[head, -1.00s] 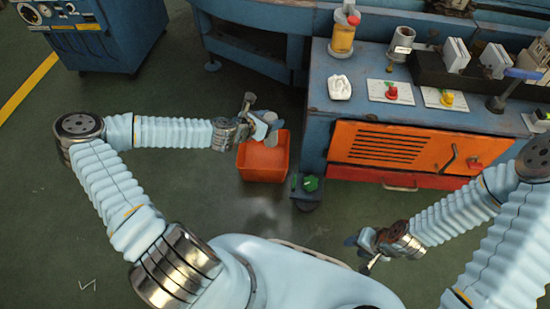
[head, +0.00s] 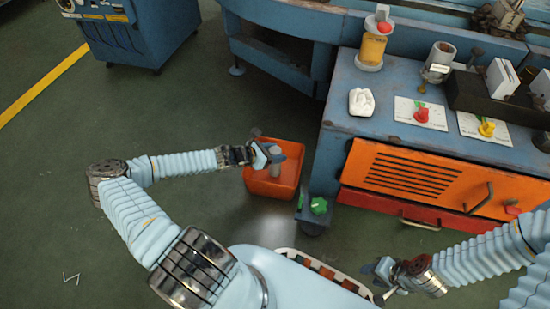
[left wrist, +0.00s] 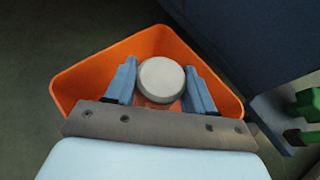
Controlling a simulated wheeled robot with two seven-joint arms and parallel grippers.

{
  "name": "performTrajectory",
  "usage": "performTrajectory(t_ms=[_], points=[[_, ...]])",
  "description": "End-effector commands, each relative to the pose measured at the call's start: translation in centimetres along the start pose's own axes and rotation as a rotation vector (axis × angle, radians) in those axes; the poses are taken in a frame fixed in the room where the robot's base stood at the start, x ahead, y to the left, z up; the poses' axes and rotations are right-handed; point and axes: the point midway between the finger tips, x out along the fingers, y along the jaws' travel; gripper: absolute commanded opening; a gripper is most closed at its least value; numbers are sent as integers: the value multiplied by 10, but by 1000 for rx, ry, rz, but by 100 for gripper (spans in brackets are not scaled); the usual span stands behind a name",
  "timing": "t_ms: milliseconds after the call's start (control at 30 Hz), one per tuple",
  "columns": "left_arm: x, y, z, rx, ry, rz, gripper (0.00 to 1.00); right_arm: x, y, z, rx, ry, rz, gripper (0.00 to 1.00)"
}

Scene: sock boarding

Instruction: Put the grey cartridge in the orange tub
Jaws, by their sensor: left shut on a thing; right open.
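The orange tub (head: 290,182) stands on the floor to the left of the workbench, and it fills much of the left wrist view (left wrist: 75,82). My left gripper (head: 272,154) is over the tub. It is shut on the grey cartridge (head: 277,165), which is upright between the fingers. In the left wrist view the cartridge's round pale top (left wrist: 161,79) shows between the blue fingers, inside the outline of the tub's rim. I cannot tell whether its lower end touches the tub floor. My right gripper (head: 380,280) is open and empty, low at the right near my body.
The blue workbench (head: 340,117) with an orange vented front (head: 410,180) stands right of the tub. The floor (head: 170,100) left of the tub is clear.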

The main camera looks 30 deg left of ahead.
Motion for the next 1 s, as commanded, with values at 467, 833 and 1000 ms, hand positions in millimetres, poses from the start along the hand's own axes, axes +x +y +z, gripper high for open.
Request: performTrajectory(t_ms=[467,833,1000], points=[[8,0,-15,0,2,0,80,5,2,0,0,2,0,43],[0,0,-14,-1,2,2,80,2,1,0,0,1,0,43],[-33,1,-12,0,4,4,80,-8,-3,0,0,-1,0,43]])
